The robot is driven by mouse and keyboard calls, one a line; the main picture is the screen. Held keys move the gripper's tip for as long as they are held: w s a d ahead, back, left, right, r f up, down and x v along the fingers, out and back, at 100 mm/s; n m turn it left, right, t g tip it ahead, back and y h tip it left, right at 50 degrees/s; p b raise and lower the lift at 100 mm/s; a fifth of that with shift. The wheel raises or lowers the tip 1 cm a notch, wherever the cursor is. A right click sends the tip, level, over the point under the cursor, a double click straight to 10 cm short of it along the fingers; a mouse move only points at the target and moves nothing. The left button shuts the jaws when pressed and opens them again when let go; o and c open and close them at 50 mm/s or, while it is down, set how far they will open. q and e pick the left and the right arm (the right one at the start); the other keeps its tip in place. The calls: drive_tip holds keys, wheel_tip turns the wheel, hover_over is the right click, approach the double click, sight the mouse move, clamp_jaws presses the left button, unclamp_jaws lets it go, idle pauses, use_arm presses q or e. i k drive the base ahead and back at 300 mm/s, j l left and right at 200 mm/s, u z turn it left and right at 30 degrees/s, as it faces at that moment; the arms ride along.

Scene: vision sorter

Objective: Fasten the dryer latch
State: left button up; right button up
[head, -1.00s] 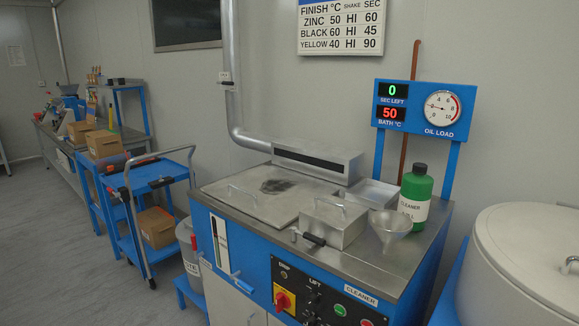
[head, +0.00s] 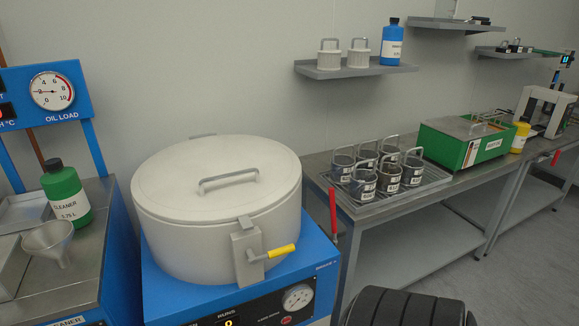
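The dryer (head: 180,240) is a round cream drum on a blue base, left of centre in the head view. Its round lid (head: 195,170) with a grey bar handle lies flat on top, looking closed. The dryer latch (head: 247,255) is a grey bracket on the drum's front right, under a small tab at the lid's rim. Its lever has a yellow grip (head: 282,250) that points out to the right. I cannot tell whether the latch is engaged. Neither gripper is in view.
The blue base has a panel with a dial (head: 297,298). Right of the dryer, a bench (head: 335,210) carries a tray of several mesh baskets and a green box (head: 465,150). A green cleaner bottle (head: 66,192) and funnel (head: 48,240) stand left. A black ribbed object (head: 405,308) is at the bottom.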

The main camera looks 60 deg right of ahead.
sight(252, 259)
drive_tip(key=k+z, duration=0.15)
drive_tip(key=z, duration=1.5)
